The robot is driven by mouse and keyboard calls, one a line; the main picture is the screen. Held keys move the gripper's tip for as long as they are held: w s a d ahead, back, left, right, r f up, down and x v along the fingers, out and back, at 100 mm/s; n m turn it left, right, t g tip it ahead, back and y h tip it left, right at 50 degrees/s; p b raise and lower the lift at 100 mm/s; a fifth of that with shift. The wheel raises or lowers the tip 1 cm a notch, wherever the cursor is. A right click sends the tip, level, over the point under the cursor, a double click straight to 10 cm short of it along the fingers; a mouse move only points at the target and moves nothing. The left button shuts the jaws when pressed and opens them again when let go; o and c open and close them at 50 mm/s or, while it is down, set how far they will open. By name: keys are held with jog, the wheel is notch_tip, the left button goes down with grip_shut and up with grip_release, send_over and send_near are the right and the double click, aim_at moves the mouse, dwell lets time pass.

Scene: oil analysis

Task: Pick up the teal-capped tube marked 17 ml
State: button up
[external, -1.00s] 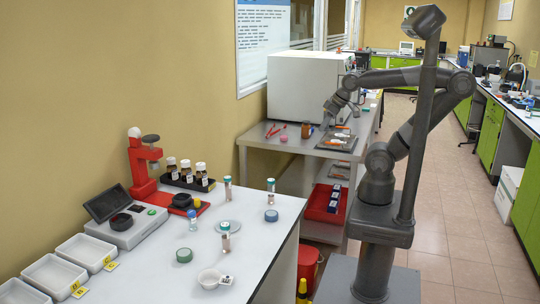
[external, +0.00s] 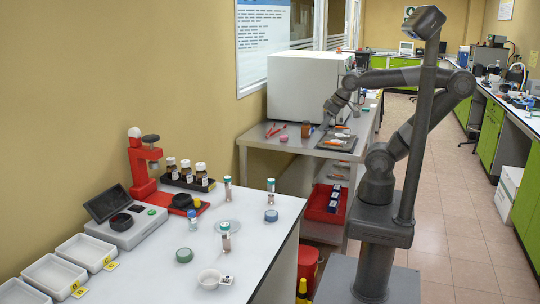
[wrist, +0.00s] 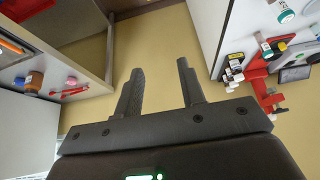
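Teal-capped tubes stand upright on the white table (external: 255,260) in the external view: one at the back (external: 228,189), one at the right (external: 271,191) and one nearer the front (external: 226,237). A shorter vial with a blue cap (external: 193,221) stands left of them. Their volume marks are too small to read. My gripper (wrist: 158,70) is open and empty in the wrist view, its two fingers well apart. In the external view it hangs over the steel bench, far behind the tubes. A teal-capped tube (wrist: 285,14) shows at the wrist view's upper right.
A red stand (external: 143,170), dark bottles (external: 186,170), a weighing device (external: 125,228) and white trays (external: 50,273) line the wall. Round lids (external: 184,255) and a white dish (external: 210,278) lie near the tubes. The steel bench (external: 285,143) holds a white oven (external: 308,85).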

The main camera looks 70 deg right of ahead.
dwell(0.4)
jog(key=o, duration=0.4)
jog(key=shift+c, duration=0.2)
jog(key=n+g, duration=0.3)
jog(key=g, duration=0.3)
send_over(271, 180)
jog(key=d, duration=0.1)
notch_tip(271, 180, down, 7)
jog(key=shift+s+d+r, duration=0.1)
jog(key=shift+s+d, duration=0.05)
notch_tip(271, 180, down, 5)
jog(key=shift+f, duration=0.15)
jog(key=shift+w+a+f, duration=0.1)
jog(key=shift+a+f, duration=0.05)
jog(key=shift+f, duration=0.75)
jog(key=shift+w+a+f, duration=0.1)
jog(key=shift+a+f, duration=0.1)
jog(key=shift+f, duration=0.7)
jog(key=shift+w+a+f, duration=0.1)
jog(key=shift+a+f, duration=0.05)
jog(key=shift+f, duration=0.75)
